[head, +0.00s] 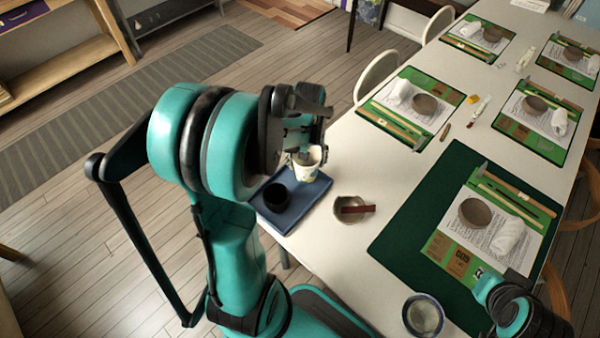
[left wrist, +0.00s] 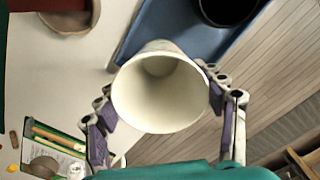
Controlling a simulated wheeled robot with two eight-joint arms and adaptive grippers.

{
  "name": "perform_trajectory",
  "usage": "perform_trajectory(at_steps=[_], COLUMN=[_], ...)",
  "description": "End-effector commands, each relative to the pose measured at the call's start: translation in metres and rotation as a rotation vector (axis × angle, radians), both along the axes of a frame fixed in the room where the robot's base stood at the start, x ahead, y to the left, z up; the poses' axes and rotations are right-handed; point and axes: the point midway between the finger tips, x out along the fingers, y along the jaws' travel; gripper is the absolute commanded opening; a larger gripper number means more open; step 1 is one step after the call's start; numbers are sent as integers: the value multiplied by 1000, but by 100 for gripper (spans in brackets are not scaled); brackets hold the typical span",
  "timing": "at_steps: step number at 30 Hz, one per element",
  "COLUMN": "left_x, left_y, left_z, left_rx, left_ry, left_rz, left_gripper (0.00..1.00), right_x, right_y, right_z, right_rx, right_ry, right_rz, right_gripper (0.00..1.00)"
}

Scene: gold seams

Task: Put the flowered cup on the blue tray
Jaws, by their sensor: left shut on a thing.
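The flowered cup (head: 308,170) is pale with faint markings, upright in my left gripper (head: 303,156) in the head view. In the left wrist view the empty cup (left wrist: 160,92) sits between the two fingers of the left gripper (left wrist: 165,120), which touch its sides. The blue tray (head: 308,206) lies at the table's left corner, and the cup appears above its far part, seemingly clear of it. The tray also shows in the left wrist view (left wrist: 170,25). My right gripper is not visible; only part of the right arm shows at lower right.
A black cup (head: 276,197) stands on the tray's near left part. A bowl with a dark red bar across it (head: 350,214) stands right of the tray. A blue-rimmed cup (head: 423,315) is near the front. A dark green mat (head: 410,225) with a work set lies to the right.

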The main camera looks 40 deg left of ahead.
Motion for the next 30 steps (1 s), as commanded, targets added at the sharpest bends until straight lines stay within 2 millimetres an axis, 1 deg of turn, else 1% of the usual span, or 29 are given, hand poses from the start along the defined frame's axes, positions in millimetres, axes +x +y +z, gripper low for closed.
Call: perform_trajectory(at_steps=[1,5,8,15,17,23,27,28,29,30], left_x=[0,-2,-2,-2,-2,-2,-2,-2,-2,-2], left_y=[8,19,21,21,21,20,20,20,20,20], left_z=[-7,-12,-17,-52,-55,-52,-57,-57,-56,-56], left_rx=[0,0,0,0,0,0,0,0,0,0], left_ry=[0,0,0,0,0,0,0,0,0,0], left_rz=[3,0,-2,-3,-3,-3,-3,-3,-3,-3], left_gripper=[33,33,33,33,33,33,33,71,79,90], right_x=[0,0,0,0,0,0,0,0,0,0], right_y=[0,0,0,0,0,0,0,0,0,0], right_z=[-6,-8,-11,-31,-31,-29,-33,-33,-32,-32], right_rx=[0,0,0,0,0,0,0,0,0,0], right_ry=[0,0,0,0,0,0,0,0,0,0], right_rz=[0,0,0,0,0,0,0,0,0,0], right_gripper=[0,0,0,0,0,0,0,0,0,0])
